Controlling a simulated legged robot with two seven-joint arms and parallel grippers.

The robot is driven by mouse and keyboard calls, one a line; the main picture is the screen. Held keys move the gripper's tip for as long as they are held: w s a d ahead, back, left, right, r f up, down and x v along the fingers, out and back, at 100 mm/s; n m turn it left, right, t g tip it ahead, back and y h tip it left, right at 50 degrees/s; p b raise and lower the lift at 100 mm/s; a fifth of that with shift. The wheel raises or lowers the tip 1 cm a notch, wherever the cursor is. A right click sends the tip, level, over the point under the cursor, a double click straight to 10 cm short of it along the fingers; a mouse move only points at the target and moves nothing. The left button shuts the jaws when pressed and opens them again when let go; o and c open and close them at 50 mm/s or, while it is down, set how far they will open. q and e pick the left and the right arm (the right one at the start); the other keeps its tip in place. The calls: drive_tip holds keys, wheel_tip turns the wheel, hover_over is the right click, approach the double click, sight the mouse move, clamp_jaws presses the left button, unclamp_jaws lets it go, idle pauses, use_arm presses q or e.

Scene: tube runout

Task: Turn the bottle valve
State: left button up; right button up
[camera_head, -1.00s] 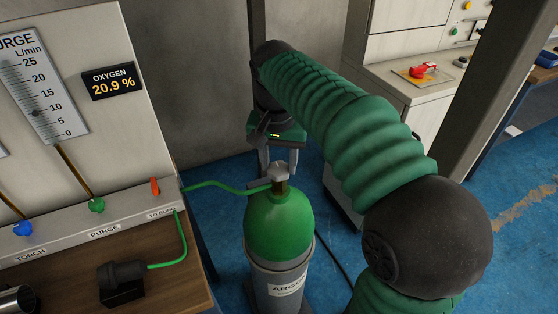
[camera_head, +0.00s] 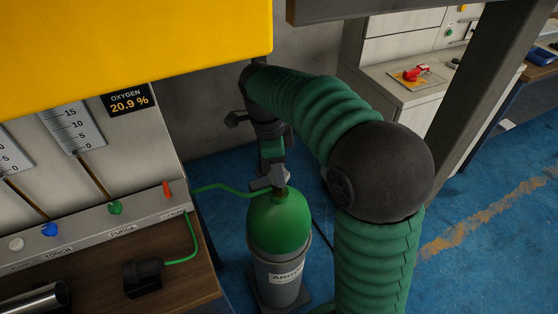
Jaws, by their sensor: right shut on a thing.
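A green hose (camera_head: 225,187) runs from beside the valve to the panel on the left. My left gripper is not in view.
A purge panel (camera_head: 125,215) with coloured knobs, flow gauges and an oxygen display (camera_head: 130,101) reading 20.9 % stands at left. A black device (camera_head: 147,278) sits on the wooden bench (camera_head: 190,270). A large yellow surface (camera_head: 130,40) covers the upper left. A post (camera_head: 490,110) stands right.

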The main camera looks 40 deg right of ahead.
drive_tip(key=o, duration=0.7)
drive_tip(key=shift+m, duration=0.5)
drive_tip(key=o, duration=0.5)
drive_tip(key=shift+f, duration=0.15)
drive_tip(key=shift+c, duration=0.2)
wheel_tip(320, 180, up, 6)
drive_tip(key=p, duration=0.6)
drive_tip(key=shift+r, duration=0.2)
drive_tip(key=shift+f, duration=0.1)
